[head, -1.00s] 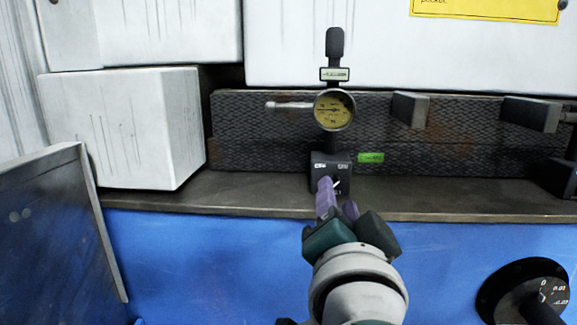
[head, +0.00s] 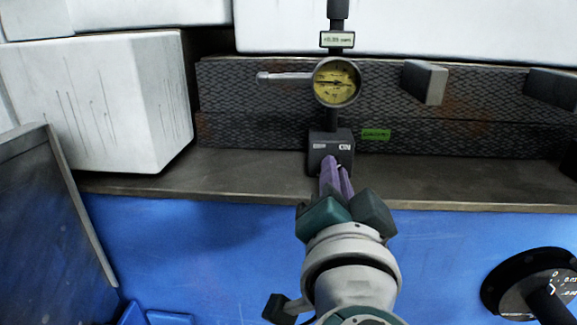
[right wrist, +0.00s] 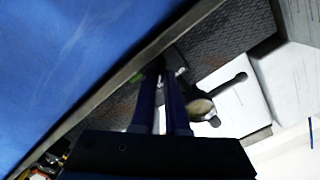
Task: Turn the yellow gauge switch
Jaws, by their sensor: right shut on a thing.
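The dial gauge (head: 336,82) with its yellow face stands upright on a dark block-shaped base (head: 328,146) on the metal ledge. My right gripper (head: 336,166) reaches up to the lower front of this base. Its purple fingers are close together, shut on a small part at the base front, which they mostly hide. In the right wrist view the fingers (right wrist: 165,85) point at the base, with a small light tip of the switch (right wrist: 181,72) beside them. The gauge dial (right wrist: 201,109) shows at their right. My left gripper is not in view.
A dark ribbed block (head: 240,120) lies behind the gauge, with grey blocks (head: 424,82) on its front. A white box (head: 105,100) stands at the left. A black dial knob (head: 530,285) sticks out at lower right.

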